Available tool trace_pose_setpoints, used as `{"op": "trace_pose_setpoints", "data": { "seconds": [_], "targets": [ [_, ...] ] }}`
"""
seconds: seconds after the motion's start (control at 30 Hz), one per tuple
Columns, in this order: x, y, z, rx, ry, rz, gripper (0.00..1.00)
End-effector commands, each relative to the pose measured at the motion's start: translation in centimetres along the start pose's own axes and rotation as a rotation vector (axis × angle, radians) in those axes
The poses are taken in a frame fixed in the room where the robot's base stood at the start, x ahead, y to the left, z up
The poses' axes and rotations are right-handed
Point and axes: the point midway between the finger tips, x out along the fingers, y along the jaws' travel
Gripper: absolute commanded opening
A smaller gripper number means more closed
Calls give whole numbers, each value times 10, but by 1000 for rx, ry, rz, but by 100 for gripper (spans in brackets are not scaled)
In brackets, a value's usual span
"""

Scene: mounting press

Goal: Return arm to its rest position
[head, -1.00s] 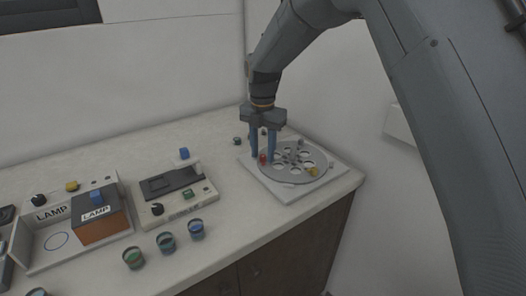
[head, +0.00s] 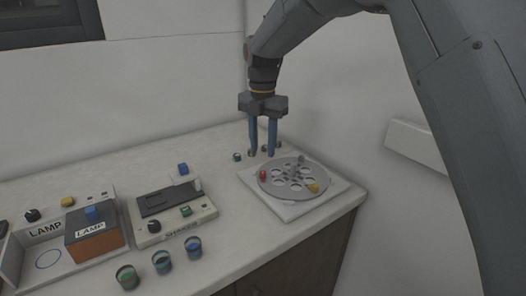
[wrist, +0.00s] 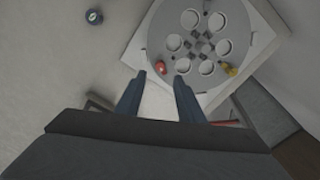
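My gripper (head: 263,152) hangs over the back part of the counter, above and behind the grey round plate, with its two blue fingers apart and nothing between them. In the wrist view the fingers (wrist: 158,96) are also apart and empty. The round plate (head: 276,187) with several holes lies on a white square base (head: 327,199). A red piece (head: 263,175) sits at the plate's left edge and a yellow piece (head: 313,187) at its right edge. Both also show in the wrist view.
The lamp box (head: 95,236) and the shaker unit (head: 171,214) stand on the counter at left. Several small cups (head: 162,262) line the front. Several small round items stand behind the plate. A white wall box (head: 418,146) is at right, and walls close off the back.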

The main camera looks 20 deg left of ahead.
Motion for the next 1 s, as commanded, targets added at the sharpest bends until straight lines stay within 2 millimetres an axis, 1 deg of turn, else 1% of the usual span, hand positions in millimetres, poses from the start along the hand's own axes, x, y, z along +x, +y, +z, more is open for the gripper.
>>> {"op": "trace_pose_setpoints", "data": {
  "seconds": [0.23,0.3,0.37,0.47,0.5,0.57,0.6,0.67,0.7,0.77,0.8,0.87,0.9,0.97,1.0],
  "targets": [
    [0,-2,1,13,0,0,35],
    [1,-12,3,64,0,0,35],
    [3,-27,6,151,0,0,35],
    [8,-67,11,382,0,1,35],
    [10,-86,12,496,0,2,35],
    [15,-117,11,678,0,2,35],
    [18,-137,10,798,0,3,35],
    [24,-166,5,978,0,4,35],
    [27,-186,1,1098,0,6,35],
    [33,-215,-6,1279,0,7,35],
    [37,-233,-12,1400,0,8,35],
    [43,-261,-23,1581,0,9,35],
    [47,-279,-32,1701,0,11,35],
    [53,-305,-46,1881,1,12,35],
    [58,-322,-57,2001,1,13,35]
  ]
}}
